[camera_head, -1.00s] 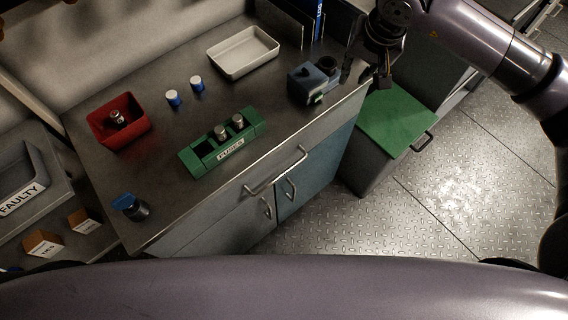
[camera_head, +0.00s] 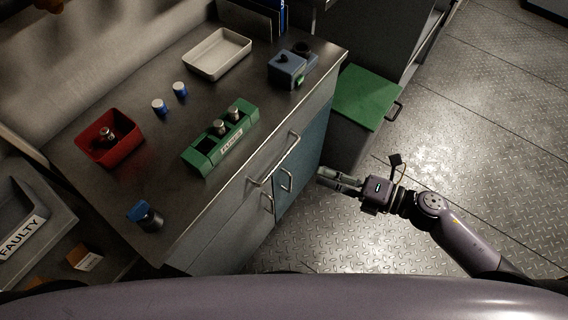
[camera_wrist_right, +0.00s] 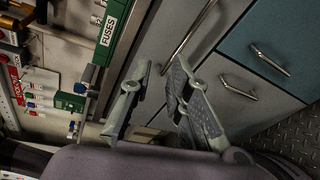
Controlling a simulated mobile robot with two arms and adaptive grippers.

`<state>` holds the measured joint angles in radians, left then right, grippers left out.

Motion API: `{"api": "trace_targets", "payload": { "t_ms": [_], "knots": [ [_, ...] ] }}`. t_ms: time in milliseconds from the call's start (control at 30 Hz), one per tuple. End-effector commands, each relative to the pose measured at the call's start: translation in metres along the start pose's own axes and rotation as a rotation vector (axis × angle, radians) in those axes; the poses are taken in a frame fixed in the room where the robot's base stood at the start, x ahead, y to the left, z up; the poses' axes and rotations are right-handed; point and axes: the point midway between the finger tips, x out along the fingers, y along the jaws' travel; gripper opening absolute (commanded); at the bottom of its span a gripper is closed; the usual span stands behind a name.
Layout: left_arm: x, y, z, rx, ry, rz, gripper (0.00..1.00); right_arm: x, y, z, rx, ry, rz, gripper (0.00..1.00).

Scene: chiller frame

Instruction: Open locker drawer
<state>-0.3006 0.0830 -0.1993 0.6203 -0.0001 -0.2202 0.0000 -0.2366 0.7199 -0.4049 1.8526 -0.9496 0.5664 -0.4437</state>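The grey workbench cabinet has a wide drawer front with a long bar handle (camera_head: 273,158) under the top edge. Below it are a grey door with a small handle (camera_head: 268,203) and a teal door with a handle (camera_head: 286,180). All look closed. My right gripper (camera_head: 322,179) is to the right of the cabinet, over the floor, and touches no handle. In the right wrist view its two fingers (camera_wrist_right: 160,83) are apart with nothing between them; the long bar handle (camera_wrist_right: 189,36) shows beyond them, with the teal door handle (camera_wrist_right: 270,60) to the right. My left gripper is out of view.
A green-topped box (camera_head: 362,97) with a side handle stands right of the bench. On the bench are a green fuse holder (camera_head: 221,140), a red bin (camera_head: 113,140), a white tray (camera_head: 217,54) and a blue device (camera_head: 287,70). The metal floor at right is clear.

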Motion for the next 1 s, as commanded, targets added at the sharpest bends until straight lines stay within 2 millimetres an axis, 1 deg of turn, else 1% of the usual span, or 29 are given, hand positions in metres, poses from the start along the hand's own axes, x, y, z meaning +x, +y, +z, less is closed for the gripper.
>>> {"api": "trace_targets", "payload": {
  "t_ms": [33, 100, 200, 267, 367, 467, 800, 1000],
  "knots": [
    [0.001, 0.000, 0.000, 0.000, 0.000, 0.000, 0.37, -0.009, -0.012, -0.002, 0.089, -0.040, -0.021, 0.18],
    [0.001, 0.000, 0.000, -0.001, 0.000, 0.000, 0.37, -0.019, -0.023, -0.001, 0.183, -0.086, -0.038, 0.18],
    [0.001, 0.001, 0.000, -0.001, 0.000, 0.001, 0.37, -0.025, -0.031, 0.001, 0.252, -0.123, -0.051, 0.18],
    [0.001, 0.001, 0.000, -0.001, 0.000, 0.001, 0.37, -0.025, -0.032, 0.002, 0.267, -0.131, -0.053, 0.18],
    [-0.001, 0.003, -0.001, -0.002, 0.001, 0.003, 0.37, -0.015, -0.033, 0.003, 0.269, -0.132, -0.052, 0.18],
    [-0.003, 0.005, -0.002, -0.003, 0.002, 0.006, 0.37, 0.001, -0.032, 0.005, 0.265, -0.130, -0.050, 0.18],
    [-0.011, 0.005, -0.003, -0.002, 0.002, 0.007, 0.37, 0.076, -0.037, 0.014, 0.264, -0.129, -0.050, 0.18],
    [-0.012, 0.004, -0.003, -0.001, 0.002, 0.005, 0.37, 0.115, -0.041, 0.018, 0.263, -0.128, -0.051, 0.18]
  ]
}}
